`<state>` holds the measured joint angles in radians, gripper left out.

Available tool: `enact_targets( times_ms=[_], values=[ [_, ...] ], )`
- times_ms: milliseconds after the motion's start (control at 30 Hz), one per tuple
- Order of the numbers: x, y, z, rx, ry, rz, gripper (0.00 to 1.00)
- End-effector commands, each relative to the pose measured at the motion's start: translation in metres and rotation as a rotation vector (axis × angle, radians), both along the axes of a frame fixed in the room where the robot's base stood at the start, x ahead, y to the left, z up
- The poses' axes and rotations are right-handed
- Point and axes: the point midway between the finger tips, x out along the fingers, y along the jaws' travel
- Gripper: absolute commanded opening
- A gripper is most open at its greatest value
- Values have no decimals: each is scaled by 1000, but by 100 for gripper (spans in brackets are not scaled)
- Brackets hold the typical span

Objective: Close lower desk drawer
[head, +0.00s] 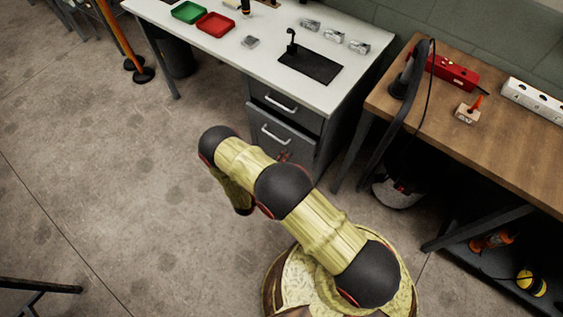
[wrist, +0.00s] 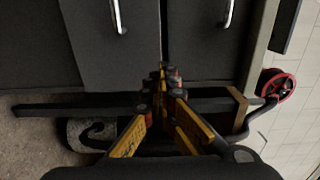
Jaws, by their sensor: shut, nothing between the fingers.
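The white-topped desk (head: 226,48) has two grey drawers with silver handles, one above the other. The lower desk drawer (head: 270,147) seems to stand slightly forward of the upper drawer (head: 296,114) in the head view; how far is hard to tell. My gripper (wrist: 168,75) is shut and empty. In the wrist view its tips are in front of the seam between two dark grey panels, each with a handle. I cannot tell whether the tips touch them. In the head view my arm hides most of the gripper in front of the lower drawer.
A wooden workbench (head: 490,119) stands to the right, with a vacuum-like machine (head: 398,190) beneath its near edge. Red and green trays (head: 215,24) lie on the desk. A red wheel (wrist: 278,86) shows at right in the wrist view.

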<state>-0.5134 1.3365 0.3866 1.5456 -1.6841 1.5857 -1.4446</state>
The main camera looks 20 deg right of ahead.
Motion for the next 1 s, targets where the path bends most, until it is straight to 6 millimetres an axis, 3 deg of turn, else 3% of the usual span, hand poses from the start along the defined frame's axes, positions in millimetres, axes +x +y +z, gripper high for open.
enact_targets(
  times_ms=[200,400,1000],
  values=[
    [25,-36,-2,1,1,-4,0],
    [41,-59,-2,1,1,-2,0],
    [49,-69,0,1,-1,0,0]
  ],
)
